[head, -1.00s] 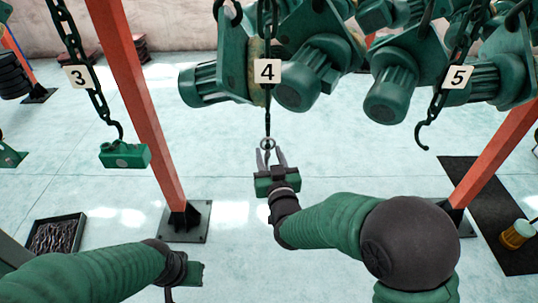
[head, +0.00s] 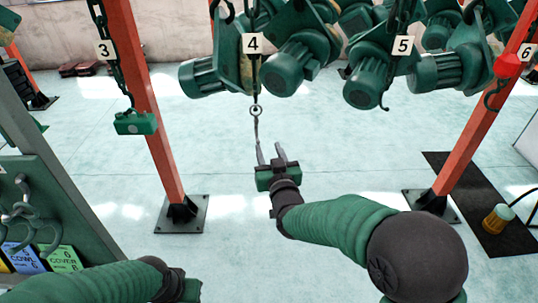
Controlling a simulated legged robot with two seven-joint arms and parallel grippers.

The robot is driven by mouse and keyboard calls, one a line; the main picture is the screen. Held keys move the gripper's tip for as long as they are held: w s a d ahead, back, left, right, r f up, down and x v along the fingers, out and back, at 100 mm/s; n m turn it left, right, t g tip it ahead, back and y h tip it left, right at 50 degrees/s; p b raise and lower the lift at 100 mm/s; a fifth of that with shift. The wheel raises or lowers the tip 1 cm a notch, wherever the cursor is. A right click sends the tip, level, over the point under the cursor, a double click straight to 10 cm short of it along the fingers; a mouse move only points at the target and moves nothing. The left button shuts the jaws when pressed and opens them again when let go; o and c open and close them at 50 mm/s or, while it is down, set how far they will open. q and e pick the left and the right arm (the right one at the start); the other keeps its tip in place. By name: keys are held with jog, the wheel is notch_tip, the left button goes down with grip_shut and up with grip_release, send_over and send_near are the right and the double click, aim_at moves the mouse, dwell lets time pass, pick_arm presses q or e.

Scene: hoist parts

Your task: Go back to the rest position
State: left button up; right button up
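My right gripper (head: 271,152) is in the middle of the head view, pointing away from me, with its two grey fingers apart. A metal ring (head: 256,110) with a thin grey piece below it hangs under hoist number 4 (head: 252,43). The lower end of that piece appears close to the left finger; whether they touch I cannot tell. Nothing shows clamped between the fingers. My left gripper (head: 190,290) is low at the bottom edge, partly cut off, and its fingers cannot be made out.
Green hoists (head: 300,60) hang at the top. A green block (head: 136,123) hangs from chain 3. Orange posts (head: 150,110) stand left and right (head: 478,120). A panel with hooks (head: 60,200) is at the left. A black mat (head: 490,215) lies right; the middle floor is clear.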

jog(key=s+d+f+g+h+b, duration=0.25)
jog(key=s+d+f+g, duration=0.7)
jog(key=f, duration=0.55)
jog(key=s+d+f+m+g+b, duration=0.1)
jog(key=s+d+f, duration=0.3)
jog(key=s, duration=0.7)
jog(key=s+d+f+m+g+h+b, duration=0.1)
jog(key=s+d+f+g, duration=0.3)
jog(key=s, duration=0.7)
jog(key=shift+d+f, duration=0.25)
jog(key=shift+d, duration=0.25)
jog(key=shift+s+d, duration=0.1)
jog(key=shift+d, duration=0.15)
